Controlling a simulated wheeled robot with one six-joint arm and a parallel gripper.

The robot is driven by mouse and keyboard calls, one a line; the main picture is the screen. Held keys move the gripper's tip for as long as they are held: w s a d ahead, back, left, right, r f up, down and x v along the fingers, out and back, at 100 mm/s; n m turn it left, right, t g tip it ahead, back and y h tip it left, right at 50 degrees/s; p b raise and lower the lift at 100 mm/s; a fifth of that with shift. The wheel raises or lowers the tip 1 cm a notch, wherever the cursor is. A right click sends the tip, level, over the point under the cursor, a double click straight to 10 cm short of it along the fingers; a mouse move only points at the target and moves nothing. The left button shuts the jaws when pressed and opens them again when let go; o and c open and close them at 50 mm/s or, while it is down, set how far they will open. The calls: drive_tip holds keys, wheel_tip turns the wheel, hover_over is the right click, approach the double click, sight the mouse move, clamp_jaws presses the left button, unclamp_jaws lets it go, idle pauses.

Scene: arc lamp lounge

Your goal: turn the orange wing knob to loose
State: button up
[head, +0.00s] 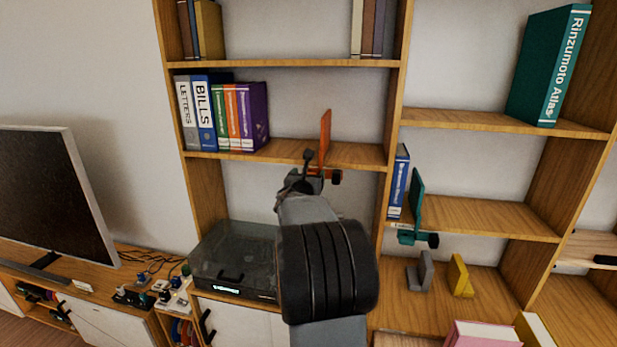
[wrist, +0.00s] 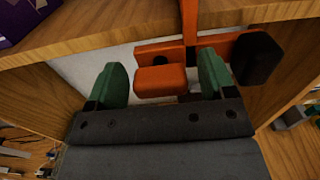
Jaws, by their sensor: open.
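The orange wing knob (wrist: 163,81) shows in the wrist view as a short, wide orange block under the shelf edge. My gripper (wrist: 164,84) is open, with one green fingertip on either side of the knob. A narrow gap shows on each side, so the jaws do not appear to grip it. The knob belongs to an orange clamp bookend (head: 325,139) on the middle shelf. Its orange lower bar with a black end piece (wrist: 257,59) lies just right of my gripper. In the head view my wrist hides most of the knob.
The wooden shelf (head: 357,155) is just above my gripper, and an upright panel stands to its right. Binders (head: 203,115) stand left on that shelf. A teal clamp bookend (head: 416,205) is on the lower right shelf. A dark clear-lidded box (head: 232,258) sits below left.

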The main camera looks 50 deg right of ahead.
drive_tip(key=shift+c, duration=0.4)
drive_tip(key=c, duration=0.9)
drive_tip(key=shift+o, duration=0.2)
drive_tip(key=shift+f+b, duration=0.1)
drive_tip(key=shift+b, duration=0.2)
drive_tip(key=m+b, duration=0.1)
drive_tip(key=b, duration=0.1)
drive_tip(key=m+b, duration=0.1)
drive_tip(key=b, duration=0.1)
drive_tip(key=shift+f+b, duration=0.3)
drive_tip(key=shift+b, duration=0.1)
drive_tip(key=m+b, duration=0.5)
drive_tip(key=b, duration=0.2)
drive_tip(key=shift+r+m, duration=0.1)
drive_tip(key=shift+m, duration=0.3)
drive_tip(key=m+b, duration=0.5)
drive_tip(key=shift+r+m+b, duration=0.15)
drive_tip(key=shift+m+b, duration=1.5)
drive_tip(key=shift+m, duration=0.85)
